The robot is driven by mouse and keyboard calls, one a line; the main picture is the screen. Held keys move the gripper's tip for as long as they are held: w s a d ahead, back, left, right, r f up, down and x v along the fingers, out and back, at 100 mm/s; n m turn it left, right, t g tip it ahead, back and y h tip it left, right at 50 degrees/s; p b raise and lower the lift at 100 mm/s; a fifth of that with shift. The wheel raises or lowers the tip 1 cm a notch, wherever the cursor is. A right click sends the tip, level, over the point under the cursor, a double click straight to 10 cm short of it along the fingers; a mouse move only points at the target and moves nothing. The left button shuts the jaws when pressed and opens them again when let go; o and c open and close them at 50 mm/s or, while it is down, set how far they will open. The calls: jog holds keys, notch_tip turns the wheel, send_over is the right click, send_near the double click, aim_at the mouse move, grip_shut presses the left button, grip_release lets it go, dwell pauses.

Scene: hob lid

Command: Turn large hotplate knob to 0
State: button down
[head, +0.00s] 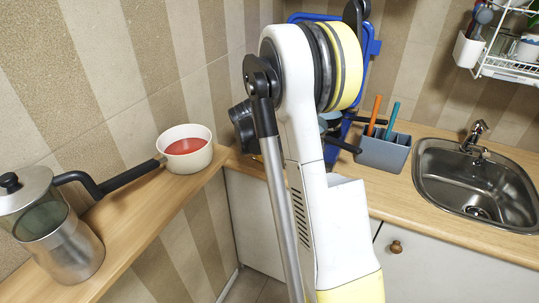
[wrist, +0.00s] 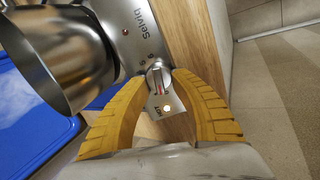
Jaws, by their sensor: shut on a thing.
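The knob (wrist: 157,78) is on the steel front panel of the hob (wrist: 133,28) in the wrist view. It is small and silver with a red mark; its setting is too small to read. My gripper (wrist: 159,76) has its yellow fingers closed around the knob, one on each side. An orange-white indicator light (wrist: 166,108) glows on the panel near the knob. In the head view, my arm hides the hob, the knob and my gripper.
A steel pot (wrist: 55,60) stands close beside the fingers in the wrist view, near a blue surface (wrist: 25,120). In the head view, a white saucepan (head: 198,158) and a metal jug (head: 60,245) sit on the left ledge. A grey utensil holder (head: 384,153) stands beside the sink (head: 455,175).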

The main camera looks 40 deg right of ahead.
jog(key=shift+f+n, duration=0.1)
jog(key=shift+n, duration=1)
jog(key=shift+a, duration=0.1)
jog(key=c, duration=1)
grip_release()
jog(key=shift+c, duration=0.2)
jog(key=v, duration=1.2)
